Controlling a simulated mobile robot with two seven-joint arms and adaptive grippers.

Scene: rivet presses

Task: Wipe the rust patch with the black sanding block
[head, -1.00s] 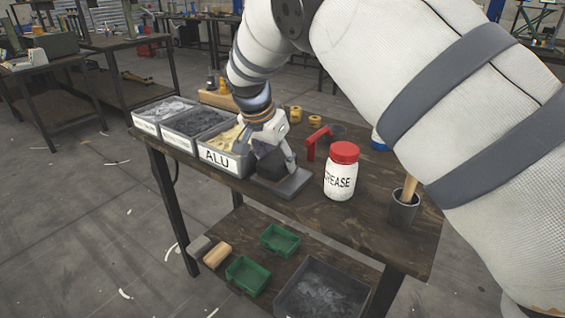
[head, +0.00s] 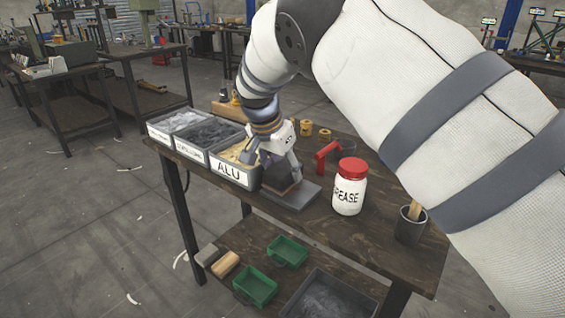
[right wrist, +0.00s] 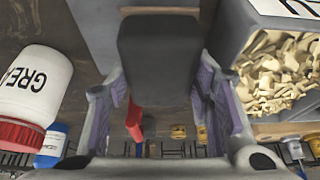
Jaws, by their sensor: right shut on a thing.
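My right gripper (head: 281,165) is over the front edge of the workbench, just right of the ALU bin, and is shut on the black sanding block (right wrist: 158,62). In the right wrist view the dark block stands between the two fingers. In the head view the block (head: 279,174) is partly covered by the fingers and sits at a grey metal plate (head: 306,194). I cannot tell whether it touches the plate. The plate (right wrist: 95,30) also shows in the right wrist view beside the block. I cannot make out the rust patch. My left gripper is not in view.
The ALU bin (head: 229,171) is close on the left. A white grease jar with a red lid (head: 349,190) and a red-handled tool (head: 325,157) stand to the right. A dark cup (head: 411,224) is farther right. Green trays (head: 257,286) lie on the lower shelf.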

